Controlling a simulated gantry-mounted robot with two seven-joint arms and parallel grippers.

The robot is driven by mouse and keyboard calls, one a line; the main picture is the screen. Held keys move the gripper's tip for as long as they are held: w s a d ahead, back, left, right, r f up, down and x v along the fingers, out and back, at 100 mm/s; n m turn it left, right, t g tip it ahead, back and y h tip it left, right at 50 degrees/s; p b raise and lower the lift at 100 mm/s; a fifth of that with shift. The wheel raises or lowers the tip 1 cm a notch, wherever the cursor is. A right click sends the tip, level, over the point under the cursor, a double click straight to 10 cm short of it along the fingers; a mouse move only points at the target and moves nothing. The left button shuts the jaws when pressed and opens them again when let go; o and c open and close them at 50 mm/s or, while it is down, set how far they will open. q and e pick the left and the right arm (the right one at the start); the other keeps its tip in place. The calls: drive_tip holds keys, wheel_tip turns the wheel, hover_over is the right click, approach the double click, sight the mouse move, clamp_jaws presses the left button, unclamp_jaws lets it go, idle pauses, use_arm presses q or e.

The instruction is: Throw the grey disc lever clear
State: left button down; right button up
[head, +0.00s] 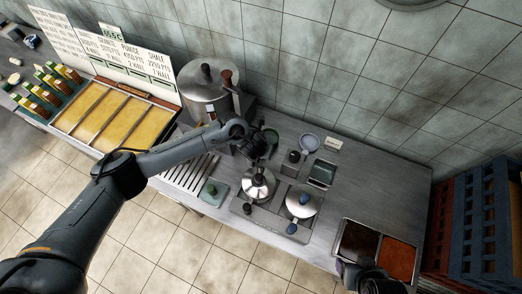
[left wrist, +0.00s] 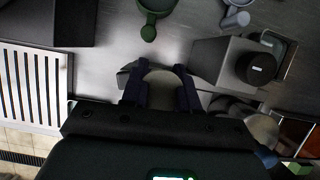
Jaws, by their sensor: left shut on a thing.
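My left gripper (head: 259,157) is above the back edge of a silver domed lid (head: 258,187) on the counter. In the left wrist view its two dark fingers (left wrist: 161,90) are closed about a pale rounded piece (left wrist: 162,77), with a grey part showing behind it. I cannot tell for sure whether this piece is the grey disc lever, and the arm hides much of this spot in the head view. A dark-capped knob on a grey block (left wrist: 258,67) stands to the right. My right gripper (head: 366,275) is dark, low by the sauce trays, its fingers unclear.
A green pan (left wrist: 153,8) and a pale blue pan (head: 308,143) lie behind. A large steel pot (head: 205,85) is at the back left. A slatted rack (left wrist: 36,85) lies left.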

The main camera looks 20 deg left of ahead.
use_arm(q)
drive_tip(key=c, duration=1.2)
unclamp_jaws()
drive_tip(key=shift+w, duration=0.1)
drive_tip(key=o, duration=0.3)
drive_tip(key=shift+w, duration=0.15)
drive_tip(key=p+v, duration=0.1)
drive_tip(key=v, duration=1)
drive_tip(key=shift+d+f, duration=0.1)
